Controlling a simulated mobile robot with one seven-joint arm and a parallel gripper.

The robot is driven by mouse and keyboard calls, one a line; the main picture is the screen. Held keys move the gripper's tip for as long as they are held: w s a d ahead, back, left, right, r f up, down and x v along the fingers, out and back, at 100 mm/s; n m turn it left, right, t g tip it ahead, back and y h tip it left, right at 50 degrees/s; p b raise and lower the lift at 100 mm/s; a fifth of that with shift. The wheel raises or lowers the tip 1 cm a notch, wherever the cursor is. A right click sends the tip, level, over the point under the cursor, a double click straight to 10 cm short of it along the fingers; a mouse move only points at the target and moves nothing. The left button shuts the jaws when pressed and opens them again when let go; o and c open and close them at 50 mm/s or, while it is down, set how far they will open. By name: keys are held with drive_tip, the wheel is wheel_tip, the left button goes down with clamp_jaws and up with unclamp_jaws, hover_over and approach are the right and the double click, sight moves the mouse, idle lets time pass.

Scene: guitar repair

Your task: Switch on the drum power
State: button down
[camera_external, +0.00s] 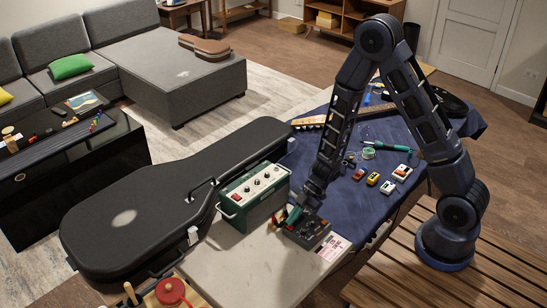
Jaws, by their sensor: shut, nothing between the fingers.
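A small dark box (308,234) with small parts on its top lies on the pale table end. It may be the drum unit; its power switch is too small to make out. My gripper (292,217) points down at the left side of this box, close over it. It is shut and empty. I cannot tell whether it touches the box. A green box (241,213) with a pale panel of knobs and side handles stands just left of my gripper. Small red and teal patches show around the fingertips, too small to identify.
A black guitar case (125,218) lies left of the green box. A pink-and-white card (333,247) lies right of the dark box. Several small pedals (373,179) and tools lie on the blue cloth (345,215). The table's front (265,275) is mostly bare.

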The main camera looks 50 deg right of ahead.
drive_tip(key=shift+f, duration=0.2)
drive_tip(key=shift+s+g, duration=0.15)
drive_tip(key=shift+g, duration=0.15)
drive_tip(key=shift+s, duration=0.65)
drive_tip(key=shift+r, duration=0.15)
drive_tip(key=shift+r, duration=0.65)
drive_tip(key=r, duration=0.3)
drive_tip(key=shift+s+d, duration=0.3)
drive_tip(key=v, duration=0.9)
drive_tip(key=shift+s, duration=0.25)
